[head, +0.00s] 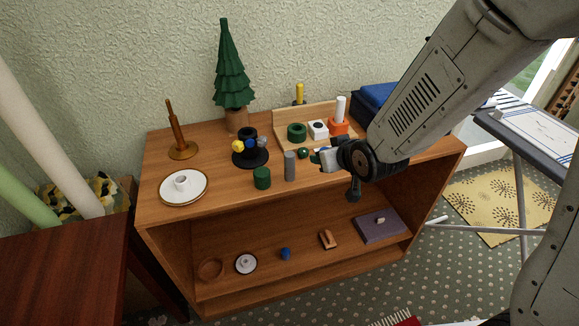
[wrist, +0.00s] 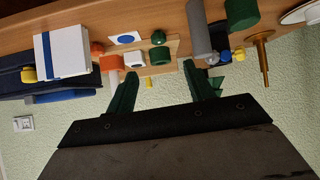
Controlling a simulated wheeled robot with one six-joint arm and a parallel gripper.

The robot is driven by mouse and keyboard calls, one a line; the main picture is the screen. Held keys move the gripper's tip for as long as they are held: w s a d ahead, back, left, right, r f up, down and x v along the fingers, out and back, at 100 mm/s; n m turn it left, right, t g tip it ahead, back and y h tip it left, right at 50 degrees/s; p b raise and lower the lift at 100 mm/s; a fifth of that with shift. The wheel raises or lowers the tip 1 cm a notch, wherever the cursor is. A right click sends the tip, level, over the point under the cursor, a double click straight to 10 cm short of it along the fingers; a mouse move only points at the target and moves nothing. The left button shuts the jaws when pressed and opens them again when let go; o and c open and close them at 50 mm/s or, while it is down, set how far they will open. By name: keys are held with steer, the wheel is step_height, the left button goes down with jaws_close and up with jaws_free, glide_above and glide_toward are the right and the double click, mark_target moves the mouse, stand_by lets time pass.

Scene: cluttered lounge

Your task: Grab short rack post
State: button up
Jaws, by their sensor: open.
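An upright grey cylinder (head: 290,165) stands on the wooden cabinet top (head: 225,185); it may be the short rack post, though I cannot tell for sure. A shorter dark green cylinder (head: 262,178) stands left of it. My gripper (head: 318,158) is just right of the grey cylinder, apart from it and empty. In the wrist view my gripper (wrist: 160,70) has its green fingers spread. The wrist picture is upside down; the grey cylinder (wrist: 200,30) shows beyond the right finger, beside the green cylinder (wrist: 242,14).
A black-based stand (head: 250,158), wooden peg (head: 172,125), white plate (head: 205,190) and model tree (head: 231,75) are left. A blue box (head: 370,98) is back right.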

mark_target(287, 162)
steer(key=a+f+y, duration=0.1)
steer(key=a+f, duration=0.1)
steer(key=a+f+t, duration=0.1)
steer(key=a, duration=0.1)
steer(key=a+f+n+t+y, duration=0.1)
steer(key=a+f, duration=0.1)
steer(key=shift+w+a+f+y, duration=0.2)
steer(key=shift+w+f+y, duration=0.05)
steer(key=shift+f+y, duration=0.05)
steer(key=x, duration=0.7)
steer(key=shift+w+a+r, duration=0.15)
steer(key=shift+w+a, duration=0.1)
steer(key=shift+a, duration=0.2)
steer(key=c, duration=1.1)
